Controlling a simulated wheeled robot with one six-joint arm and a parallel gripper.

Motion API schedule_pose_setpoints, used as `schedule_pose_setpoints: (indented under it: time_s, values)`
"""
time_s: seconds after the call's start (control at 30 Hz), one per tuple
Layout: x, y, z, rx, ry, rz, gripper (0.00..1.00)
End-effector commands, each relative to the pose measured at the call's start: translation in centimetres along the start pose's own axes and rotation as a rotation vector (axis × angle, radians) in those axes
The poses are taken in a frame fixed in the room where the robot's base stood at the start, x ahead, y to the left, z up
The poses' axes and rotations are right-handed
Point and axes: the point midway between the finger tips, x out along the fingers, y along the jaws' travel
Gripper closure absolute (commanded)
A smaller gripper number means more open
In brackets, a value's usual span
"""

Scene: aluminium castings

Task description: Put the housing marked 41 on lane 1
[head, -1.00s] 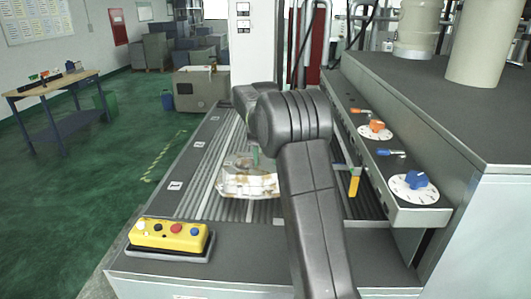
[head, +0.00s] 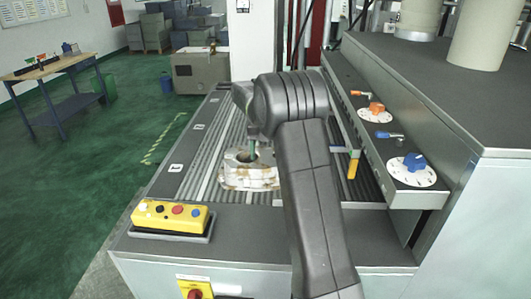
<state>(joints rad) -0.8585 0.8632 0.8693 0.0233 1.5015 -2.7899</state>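A pale metal housing with brown stains (head: 248,178) sits on or just above the grooved lanes (head: 212,172), left of my forearm. A dark round opening shows in its top; I cannot read a number on it. My gripper (head: 253,152) is mostly hidden by my dark wrist, which is right above the housing. A thin green part shows at the opening, but the fingers cannot be made out. I cannot tell whether they grip the housing. Small white tags (head: 175,168) mark the left rail; their numbers are too small to read.
A yellow button box (head: 170,216) stands at the front left. On the right, a grey ledge carries an orange knob (head: 376,108) and a blue knob (head: 414,162). A yellow-handled lever (head: 352,168) stands right of my arm. The lanes behind my wrist look partly clear.

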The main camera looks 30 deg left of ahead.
Motion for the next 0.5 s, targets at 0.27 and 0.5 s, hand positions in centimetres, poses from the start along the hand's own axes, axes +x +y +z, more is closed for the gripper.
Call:
schedule_pose_setpoints:
  time_s: [0.27,0.5]
  values:
    - [-1.8,0.0,0.1,0.0,-0.003,0.001,0.35]
    - [-6.9,0.0,0.1,0.0,-0.005,0.002,0.35]
